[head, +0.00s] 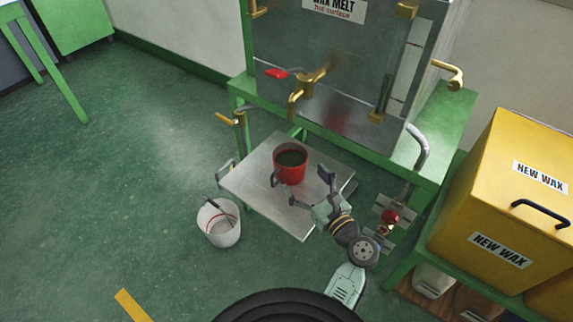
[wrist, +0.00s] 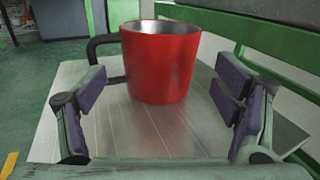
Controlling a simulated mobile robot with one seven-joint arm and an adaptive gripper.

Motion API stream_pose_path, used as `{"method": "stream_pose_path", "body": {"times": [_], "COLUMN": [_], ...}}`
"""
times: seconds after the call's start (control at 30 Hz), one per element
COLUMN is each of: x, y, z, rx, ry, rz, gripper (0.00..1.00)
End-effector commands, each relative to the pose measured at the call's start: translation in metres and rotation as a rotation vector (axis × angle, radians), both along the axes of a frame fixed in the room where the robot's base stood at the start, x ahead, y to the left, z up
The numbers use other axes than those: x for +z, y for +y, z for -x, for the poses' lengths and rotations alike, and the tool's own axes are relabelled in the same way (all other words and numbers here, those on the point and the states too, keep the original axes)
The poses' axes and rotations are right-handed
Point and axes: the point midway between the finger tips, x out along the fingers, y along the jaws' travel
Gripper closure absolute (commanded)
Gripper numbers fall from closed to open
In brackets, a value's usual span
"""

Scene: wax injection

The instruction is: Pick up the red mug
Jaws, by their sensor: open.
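The red mug (head: 289,172) stands upright on a metal shelf (head: 252,180) below the wax melt tank's spout. In the wrist view the red mug (wrist: 160,65) is centred ahead, with its dark handle (wrist: 100,50) on the left side. My gripper (head: 300,180) reaches in from the lower right in the head view. In the wrist view my gripper (wrist: 160,98) is open, with one finger pad to each side and a gap between each pad and the mug. The pads look nearer to the camera than the mug. Nothing is held.
The wax melt tank (head: 340,60) stands behind, its brass spout (head: 306,85) above the mug. A white bucket (head: 220,232) is on the floor left of the shelf. A yellow NEW WAX box (head: 500,200) is at right. Green frame posts flank the shelf. Floor at left is clear.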

Motion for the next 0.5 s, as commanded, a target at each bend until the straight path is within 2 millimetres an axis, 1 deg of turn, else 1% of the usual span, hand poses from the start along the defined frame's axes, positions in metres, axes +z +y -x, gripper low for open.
{"method": "stream_pose_path", "body": {"times": [0.03, 0.1, 0.27, 0.5], "x": [0.001, 0.001, 0.001, 0.003], "y": [0.004, 0.008, 0.014, 0.032], "z": [-0.007, -0.013, -0.023, -0.053], "rx": [0.003, 0.001, 0.001, 0.002], "ry": [0.0, -0.001, -0.001, -0.001], "rz": [0.0, 0.0, 0.002, 0.002], "gripper": [0.17, 0.17, 0.17, 0.17]}}
